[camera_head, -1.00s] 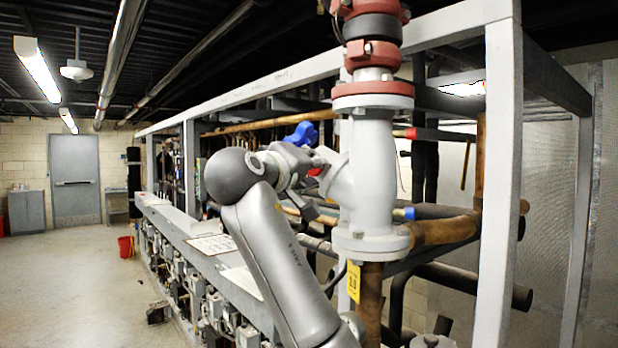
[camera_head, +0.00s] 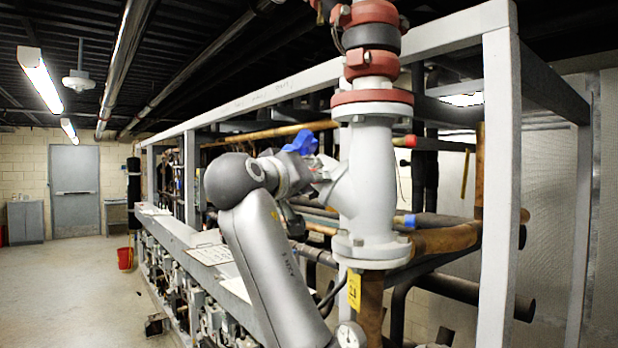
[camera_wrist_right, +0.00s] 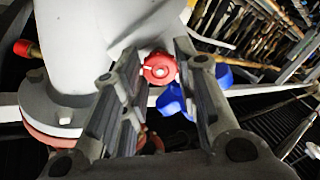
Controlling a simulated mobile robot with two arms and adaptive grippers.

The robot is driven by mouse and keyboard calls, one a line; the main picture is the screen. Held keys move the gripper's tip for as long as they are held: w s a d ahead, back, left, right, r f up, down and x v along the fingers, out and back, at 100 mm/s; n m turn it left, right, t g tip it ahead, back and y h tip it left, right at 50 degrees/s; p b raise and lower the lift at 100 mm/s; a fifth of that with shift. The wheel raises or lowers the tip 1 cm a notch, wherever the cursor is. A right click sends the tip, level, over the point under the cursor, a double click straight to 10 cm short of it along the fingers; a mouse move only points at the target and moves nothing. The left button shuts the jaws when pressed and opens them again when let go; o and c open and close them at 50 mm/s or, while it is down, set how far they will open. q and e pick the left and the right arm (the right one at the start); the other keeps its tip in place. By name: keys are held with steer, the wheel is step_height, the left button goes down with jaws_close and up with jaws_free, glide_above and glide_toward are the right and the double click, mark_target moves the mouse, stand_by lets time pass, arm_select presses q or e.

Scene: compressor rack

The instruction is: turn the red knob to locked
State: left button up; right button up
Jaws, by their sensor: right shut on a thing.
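The red knob (camera_wrist_right: 159,69) is a small round red cap with a white mark on its face, beside the pale grey valve body (camera_wrist_right: 110,25). In the right wrist view my right gripper (camera_wrist_right: 159,60) has one finger on each side of the knob and is shut on it. In the head view my right gripper (camera_head: 314,172) is at the left side of the grey valve body (camera_head: 368,185) and mostly hides the knob. My left gripper is in neither view.
A blue handle (camera_head: 302,143) sits just above my gripper; blue parts also show beside the right finger (camera_wrist_right: 222,76). A grey frame post (camera_head: 499,180) stands right of the valve. A yellow tag (camera_head: 354,288) hangs below it.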

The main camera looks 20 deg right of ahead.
steer(key=shift+w+f, duration=0.1)
steer(key=shift+f, duration=0.2)
steer(key=o, duration=1)
steer(key=shift+r, duration=0.15)
steer(key=shift+a, duration=0.1)
steer(key=v, duration=1.2)
